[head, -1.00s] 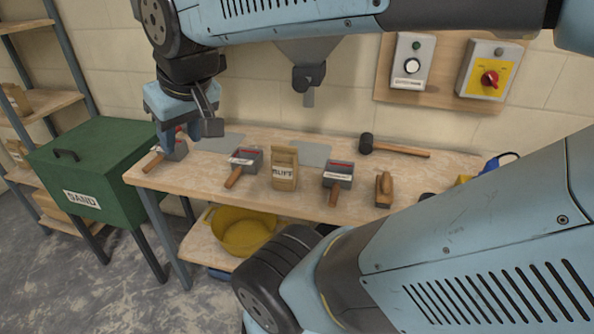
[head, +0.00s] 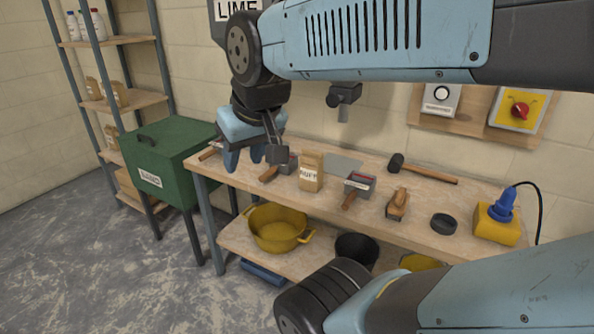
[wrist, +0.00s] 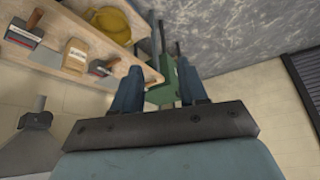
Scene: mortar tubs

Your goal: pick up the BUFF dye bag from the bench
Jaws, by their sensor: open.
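The BUFF dye bag (head: 311,172) is a small tan paper bag with a printed label, standing upright on the wooden bench (head: 405,228). It also shows at the upper left of the wrist view (wrist: 75,54). My gripper (head: 244,160) is open and empty, with blue fingers. In the head view it appears left of the bag, in front of the bench's left part. In the wrist view the bag lies left of the fingers (wrist: 160,85), well apart from them.
A mallet (head: 425,170), a black disc (head: 444,223) and a yellow box (head: 497,224) lie further right. A yellow tub (head: 277,230) sits on the lower shelf. The green SAND bin (head: 172,165) stands left.

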